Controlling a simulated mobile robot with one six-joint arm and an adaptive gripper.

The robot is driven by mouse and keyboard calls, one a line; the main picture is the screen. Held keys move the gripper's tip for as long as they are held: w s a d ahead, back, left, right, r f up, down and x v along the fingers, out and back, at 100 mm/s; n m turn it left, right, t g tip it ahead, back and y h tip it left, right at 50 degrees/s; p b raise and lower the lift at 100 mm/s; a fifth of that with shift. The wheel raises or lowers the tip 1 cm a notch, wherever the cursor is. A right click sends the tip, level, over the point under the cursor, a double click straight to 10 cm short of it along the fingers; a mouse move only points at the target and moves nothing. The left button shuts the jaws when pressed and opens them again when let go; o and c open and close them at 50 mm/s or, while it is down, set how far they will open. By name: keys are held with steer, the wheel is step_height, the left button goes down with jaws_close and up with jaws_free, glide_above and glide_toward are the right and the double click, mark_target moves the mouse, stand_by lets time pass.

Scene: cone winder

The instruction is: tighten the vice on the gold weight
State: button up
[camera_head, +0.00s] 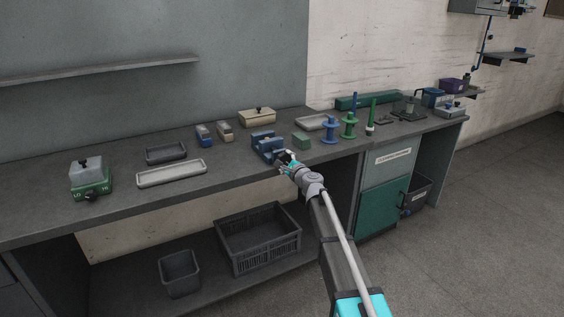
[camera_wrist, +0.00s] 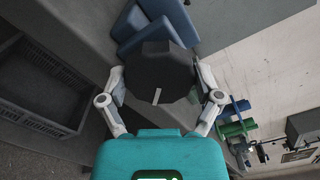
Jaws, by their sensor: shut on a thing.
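The blue vice (camera_head: 267,144) stands at the front of the bench. My gripper (camera_head: 287,160) is at the vice's front end. In the wrist view, my gripper (camera_wrist: 161,90) has one finger on each side of a dark, many-sided knob (camera_wrist: 160,70) with a pale mark on it, and is shut on it. The blue vice body (camera_wrist: 150,20) shows behind the knob. I cannot make out the gold weight in either view; the vice's jaws are mostly hidden in the wrist view by the knob.
A green block (camera_head: 302,141) sits just right of the vice, with blue (camera_head: 330,130) and green spools beyond it. A cream box (camera_head: 257,117) stands behind. A pale tray (camera_head: 172,173) lies to the left. A dark crate (camera_head: 258,238) is below the bench.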

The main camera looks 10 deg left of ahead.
steer(key=shift+s+f, duration=0.1)
steer(key=shift+s, duration=0.15)
steer(key=o, duration=0.9)
steer(key=shift+w, duration=0.15)
steer(key=v, duration=1.2)
